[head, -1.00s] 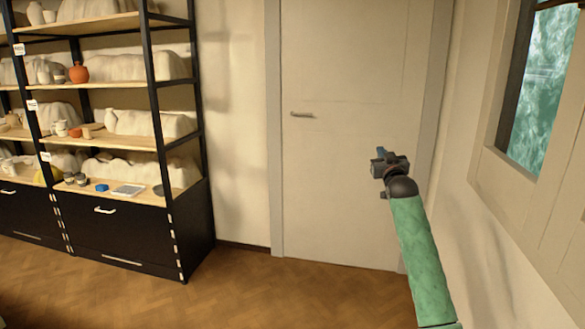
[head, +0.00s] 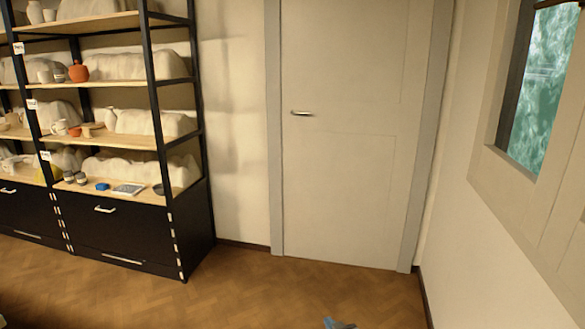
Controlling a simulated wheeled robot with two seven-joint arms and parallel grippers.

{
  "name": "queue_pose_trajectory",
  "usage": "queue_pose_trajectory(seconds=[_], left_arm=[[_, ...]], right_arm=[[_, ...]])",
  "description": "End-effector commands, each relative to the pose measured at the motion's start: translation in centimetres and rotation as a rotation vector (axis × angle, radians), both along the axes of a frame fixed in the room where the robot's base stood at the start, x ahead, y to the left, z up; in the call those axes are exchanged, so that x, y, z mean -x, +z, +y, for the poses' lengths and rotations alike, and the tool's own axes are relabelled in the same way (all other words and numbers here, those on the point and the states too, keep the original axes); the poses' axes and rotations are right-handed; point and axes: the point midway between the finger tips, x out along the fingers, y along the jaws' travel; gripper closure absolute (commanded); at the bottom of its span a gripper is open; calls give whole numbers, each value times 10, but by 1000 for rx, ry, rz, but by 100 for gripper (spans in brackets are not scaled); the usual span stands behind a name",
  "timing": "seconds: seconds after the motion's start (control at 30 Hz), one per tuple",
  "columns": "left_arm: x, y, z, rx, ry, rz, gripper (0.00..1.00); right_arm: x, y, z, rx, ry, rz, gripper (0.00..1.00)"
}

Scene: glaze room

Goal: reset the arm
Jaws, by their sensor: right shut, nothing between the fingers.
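Only a small blue-grey tip of my right gripper (head: 338,324) shows at the bottom edge of the head view, in front of the wooden floor. It is shut with nothing visible in it. The rest of that gripper and its arm are below the picture. My left gripper is not in view.
A closed pale door (head: 345,160) with a metal handle stands in the middle. A black shelf unit (head: 190,235) with pottery and small items is at the left. A window (head: 540,90) is at the right. The floor (head: 270,300) before the door is clear.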

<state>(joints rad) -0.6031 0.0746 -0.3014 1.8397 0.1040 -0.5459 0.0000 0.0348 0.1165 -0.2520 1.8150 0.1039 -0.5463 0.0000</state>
Motion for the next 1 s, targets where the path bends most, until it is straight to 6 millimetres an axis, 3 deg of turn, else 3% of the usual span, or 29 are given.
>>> queue_pose_trajectory(seconds=[0.03,0.2,0.37,0.6,0.8,1.0], left_arm=[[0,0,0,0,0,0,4],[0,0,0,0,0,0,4],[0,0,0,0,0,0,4],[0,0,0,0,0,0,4],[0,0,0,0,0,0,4],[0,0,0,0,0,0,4]], right_arm=[[22,-23,7,-5,6,35,100],[91,-88,26,-21,26,138,100],[161,-148,39,-34,37,244,100],[276,-225,54,-52,44,407,100],[350,-262,56,-59,40,506,100],[404,-285,57,-62,37,575,100]])
